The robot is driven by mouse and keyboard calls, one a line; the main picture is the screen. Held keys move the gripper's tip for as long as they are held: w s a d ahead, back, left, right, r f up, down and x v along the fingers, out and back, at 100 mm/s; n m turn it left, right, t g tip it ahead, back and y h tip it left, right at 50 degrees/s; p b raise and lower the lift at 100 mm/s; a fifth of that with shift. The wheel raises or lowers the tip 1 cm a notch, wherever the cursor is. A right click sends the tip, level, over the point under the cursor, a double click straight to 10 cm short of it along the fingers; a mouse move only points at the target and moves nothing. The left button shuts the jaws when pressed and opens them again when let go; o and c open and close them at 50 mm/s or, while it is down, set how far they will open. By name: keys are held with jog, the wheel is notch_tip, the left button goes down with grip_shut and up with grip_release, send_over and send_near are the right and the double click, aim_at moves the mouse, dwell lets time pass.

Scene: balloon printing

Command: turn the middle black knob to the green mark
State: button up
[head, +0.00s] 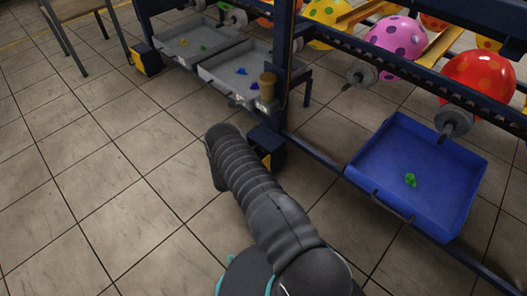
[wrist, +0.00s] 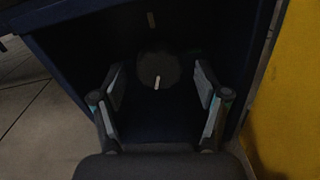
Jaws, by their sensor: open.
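A round black knob (wrist: 158,64) with a short white pointer line on its lower part is on a dark blue panel (wrist: 75,50) in the wrist view. The pointer line points roughly downward. My gripper (wrist: 160,78) is open, with one finger on each side of the knob. I see gaps between the fingers and the knob. Another short white line shows on the dark surface above it; its outline is too dark to make out. A faint greenish spot lies to the knob's upper right; I cannot tell if it is the green mark. In the head view the knobs are not visible.
A yellow surface (wrist: 288,90) stands close at the right in the wrist view. In the head view, a blue tray (head: 365,166) and grey trays (head: 190,63) sit along the dark blue machine frame, with balloons (head: 395,46) behind. Tiled floor on the left is free.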

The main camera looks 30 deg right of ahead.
jog(key=shift+x, duration=0.8)
jog(key=shift+c, duration=0.3)
jog(key=c, duration=1.1)
jog(key=shift+a, duration=0.2)
jog(key=shift+d, duration=0.1)
jog(key=shift+f+b, duration=0.1)
jog(key=shift+b, duration=0.2)
